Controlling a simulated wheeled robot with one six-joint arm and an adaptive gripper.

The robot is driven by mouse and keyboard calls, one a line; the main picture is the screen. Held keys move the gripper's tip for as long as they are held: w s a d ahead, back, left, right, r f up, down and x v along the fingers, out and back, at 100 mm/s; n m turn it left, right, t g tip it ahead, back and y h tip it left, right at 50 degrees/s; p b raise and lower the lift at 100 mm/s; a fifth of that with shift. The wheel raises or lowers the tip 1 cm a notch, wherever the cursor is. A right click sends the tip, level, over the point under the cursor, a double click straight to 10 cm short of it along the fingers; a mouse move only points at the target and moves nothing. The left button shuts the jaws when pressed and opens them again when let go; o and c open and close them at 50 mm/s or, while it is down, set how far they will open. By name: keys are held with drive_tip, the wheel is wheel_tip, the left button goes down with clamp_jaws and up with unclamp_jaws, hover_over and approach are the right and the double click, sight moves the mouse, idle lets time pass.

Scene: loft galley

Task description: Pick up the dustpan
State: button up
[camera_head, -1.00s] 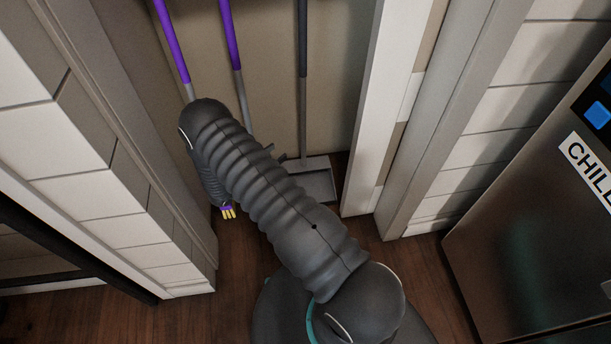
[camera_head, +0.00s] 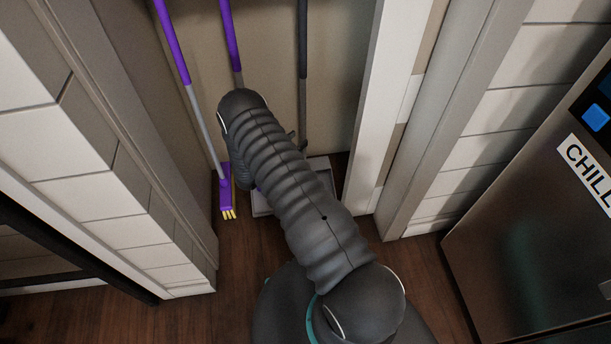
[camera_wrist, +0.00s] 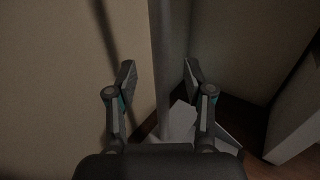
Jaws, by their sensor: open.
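The dustpan (camera_head: 321,172) stands on the floor at the back of the narrow closet. It is grey, with a long upright handle (camera_head: 303,45) that is dark at the top. My arm covers much of the pan in the head view. In the wrist view, my gripper (camera_wrist: 159,74) is open, with a finger on either side of a grey pole (camera_wrist: 163,50). The pole runs down to pale grey pan-like shapes (camera_wrist: 185,116), so it appears to be the dustpan's handle. I cannot tell whether either finger touches it.
A purple broom (camera_head: 225,193) with yellow bristles stands left of the dustpan. A second purple handle (camera_head: 230,35) rises between them. Closet walls and the white frame (camera_head: 385,100) hem in both sides. A steel appliance (camera_head: 535,235) stands right.

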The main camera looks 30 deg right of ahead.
sight(303, 135)
drive_tip(key=x, duration=0.3)
drive_tip(key=shift+w+d, duration=0.1)
drive_tip(key=shift+d, duration=0.25)
clamp_jaws()
drive_tip(key=shift+r, duration=0.2)
